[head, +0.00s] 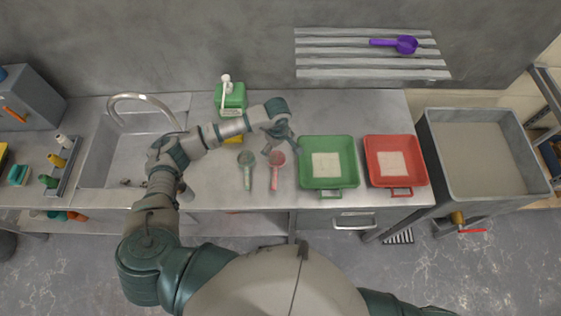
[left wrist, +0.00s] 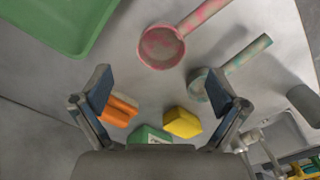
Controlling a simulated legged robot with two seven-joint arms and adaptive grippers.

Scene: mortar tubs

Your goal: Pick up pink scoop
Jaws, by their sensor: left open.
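The pink scoop (head: 276,165) lies on the steel counter, its handle toward the front edge. In the left wrist view the pink scoop (left wrist: 161,46) shows its round, stained bowl beyond the fingertips, with the handle running to the upper right. My left gripper (head: 282,147) is over the counter just behind the pink scoop's bowl. My right gripper is out of view.
A teal scoop (head: 247,168) lies just left of the pink one. A green tray (head: 327,183) and a red tray (head: 396,182) stand to the right. Behind are a yellow block (left wrist: 182,122), an orange block (left wrist: 119,109) and a green bottle (head: 230,98). A purple scoop (head: 405,45) rests on the slatted shelf.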

